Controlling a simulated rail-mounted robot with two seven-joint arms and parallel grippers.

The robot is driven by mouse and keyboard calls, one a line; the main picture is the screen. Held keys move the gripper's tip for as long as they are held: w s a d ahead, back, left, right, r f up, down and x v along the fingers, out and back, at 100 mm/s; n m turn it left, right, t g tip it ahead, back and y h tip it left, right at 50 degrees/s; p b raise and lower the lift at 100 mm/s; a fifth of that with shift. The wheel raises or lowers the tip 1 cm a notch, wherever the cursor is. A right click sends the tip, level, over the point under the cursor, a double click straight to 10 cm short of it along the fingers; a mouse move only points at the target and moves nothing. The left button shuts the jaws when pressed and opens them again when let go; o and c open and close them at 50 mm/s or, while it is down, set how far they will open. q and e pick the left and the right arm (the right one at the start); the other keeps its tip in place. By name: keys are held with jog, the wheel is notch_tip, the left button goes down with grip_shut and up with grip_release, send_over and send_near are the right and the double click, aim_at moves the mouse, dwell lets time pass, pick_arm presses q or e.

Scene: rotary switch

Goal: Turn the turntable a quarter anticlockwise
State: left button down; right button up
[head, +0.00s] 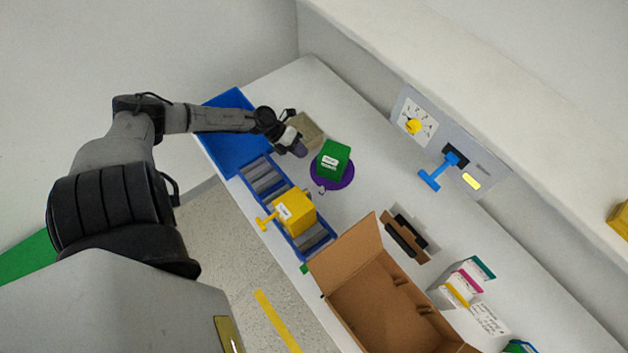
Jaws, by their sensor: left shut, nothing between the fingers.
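The turntable is a round purple disc (344,182) on the white table, with a small knob at its lower left edge. A green box (334,160) with a white label stands on it and hides much of the disc. My left gripper (301,151) is shut and empty, pointing down just to the upper left of the turntable. It looks close to the green box, but I cannot tell whether they touch. My right gripper is not in view.
A blue roller conveyor (325,245) carries a yellow box (294,212) at the table's front edge. An open cardboard box (345,258) stands lower right. A tan block (309,128) sits behind my left gripper. A wall panel has a yellow rotary knob (413,126) and blue lever (432,179).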

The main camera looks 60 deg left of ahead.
pick_arm(q)
jog(key=d+f, duration=0.2)
jog(key=d, duration=0.1)
jog(key=d+f+m+g+h, duration=0.1)
jog(key=d+f, duration=0.1)
jog(key=d+f+g, duration=0.1)
jog(key=d+f, duration=0.2)
jog(key=shift+w+d+m+h, duration=0.3)
jog(key=shift+d+m, duration=0.05)
jog(key=shift+m, duration=0.05)
jog(key=shift+r, duration=0.1)
